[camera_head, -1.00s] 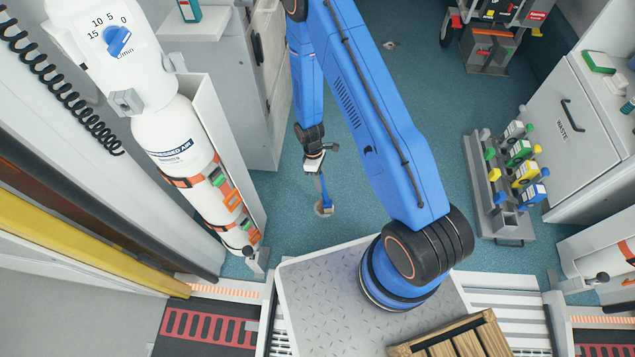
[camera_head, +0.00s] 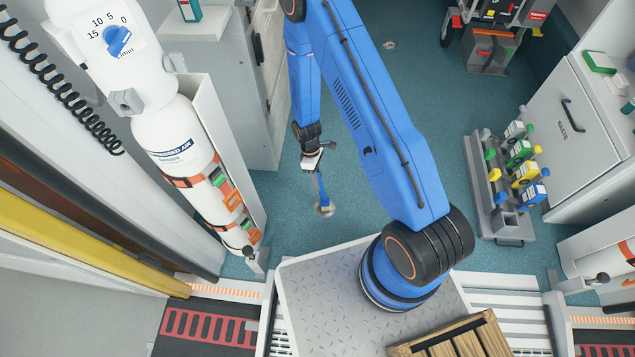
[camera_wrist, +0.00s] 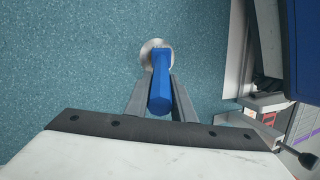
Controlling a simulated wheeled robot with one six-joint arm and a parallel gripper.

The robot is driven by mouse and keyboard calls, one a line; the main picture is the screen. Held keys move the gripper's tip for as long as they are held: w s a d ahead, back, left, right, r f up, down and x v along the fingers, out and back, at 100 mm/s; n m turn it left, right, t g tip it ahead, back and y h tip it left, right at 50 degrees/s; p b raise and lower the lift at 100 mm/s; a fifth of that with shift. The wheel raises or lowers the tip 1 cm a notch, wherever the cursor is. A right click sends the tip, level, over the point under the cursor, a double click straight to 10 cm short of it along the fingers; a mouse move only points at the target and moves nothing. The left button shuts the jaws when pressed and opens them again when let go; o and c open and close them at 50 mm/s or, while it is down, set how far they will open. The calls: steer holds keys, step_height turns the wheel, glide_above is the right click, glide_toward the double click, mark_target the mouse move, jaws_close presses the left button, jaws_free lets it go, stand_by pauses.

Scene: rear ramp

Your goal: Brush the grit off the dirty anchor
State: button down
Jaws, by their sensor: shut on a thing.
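My gripper (camera_head: 315,166) points down at the teal floor and is shut on the blue handle of a brush (camera_head: 322,187). In the wrist view the handle (camera_wrist: 161,85) sits between the two grey fingers (camera_wrist: 158,92). The brush's lower end is over a round, pale floor anchor (camera_head: 325,209). The anchor's rim also shows past the handle in the wrist view (camera_wrist: 149,48). The bristles are hidden or too small to make out, so I cannot tell whether they touch the anchor. Grit on it cannot be made out.
Another round floor anchor (camera_head: 390,45) lies farther back. A white compressed-air cylinder (camera_head: 180,150) stands at left, a grey cabinet (camera_head: 240,70) behind it. A rack of coloured bottles (camera_head: 500,200) and a waste cabinet (camera_head: 565,130) are at right. Floor around the near anchor is clear.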

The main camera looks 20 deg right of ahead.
steer(key=shift+w+f, duration=0.1)
steer(key=shift+w, duration=0.85)
stand_by(2.5)
steer(key=shift+r, duration=3.05)
steer(key=shift+r, duration=1.5)
